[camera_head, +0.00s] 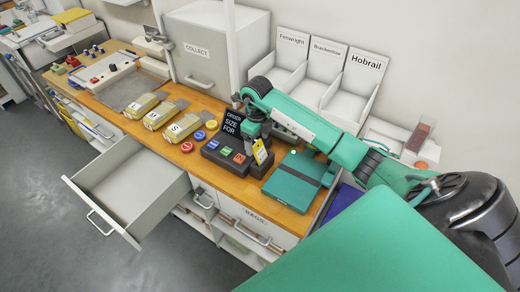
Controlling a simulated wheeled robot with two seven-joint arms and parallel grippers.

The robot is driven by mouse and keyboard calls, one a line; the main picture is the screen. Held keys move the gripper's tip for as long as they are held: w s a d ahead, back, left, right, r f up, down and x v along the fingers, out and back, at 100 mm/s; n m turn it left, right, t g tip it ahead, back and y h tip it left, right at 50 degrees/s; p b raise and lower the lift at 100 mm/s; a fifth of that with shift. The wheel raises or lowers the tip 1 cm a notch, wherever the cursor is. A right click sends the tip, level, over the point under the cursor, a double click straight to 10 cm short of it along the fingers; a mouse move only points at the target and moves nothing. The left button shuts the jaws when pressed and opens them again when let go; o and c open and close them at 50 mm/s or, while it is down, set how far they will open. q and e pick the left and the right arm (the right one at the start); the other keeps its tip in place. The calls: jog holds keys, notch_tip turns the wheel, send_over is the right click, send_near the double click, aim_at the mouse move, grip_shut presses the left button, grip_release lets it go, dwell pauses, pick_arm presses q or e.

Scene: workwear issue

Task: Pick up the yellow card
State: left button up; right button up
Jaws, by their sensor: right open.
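The yellow card (260,152) is small, with dark marks on its face. It stands tilted at the right end of the black button box (226,159) on the wooden counter. My right gripper (257,138) points down directly above and behind the card, with its fingertips close to the card's top edge. It is open; I cannot tell whether a finger touches the card. The gripper partly covers the area behind the card. My left gripper is not in view.
A black sign (232,123) reading "ORDER SIZE FOR" stands just left of the gripper. A teal box (291,187) lies to the right. Labelled bins (325,65) stand behind the arm. An open drawer (132,185) juts out at front left. Yellow-topped packs (183,128) lie left.

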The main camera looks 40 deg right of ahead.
aim_at(260, 153)
jog(key=shift+s+f+p, duration=0.2)
jog(key=shift+f+p, duration=0.25)
jog(key=shift+f, duration=0.5)
jog(key=shift+w+f, duration=0.1)
jog(key=shift+f, duration=0.4)
jog(key=c, duration=1.1)
jog(key=shift+c, duration=0.2)
jog(key=shift+r, duration=0.15)
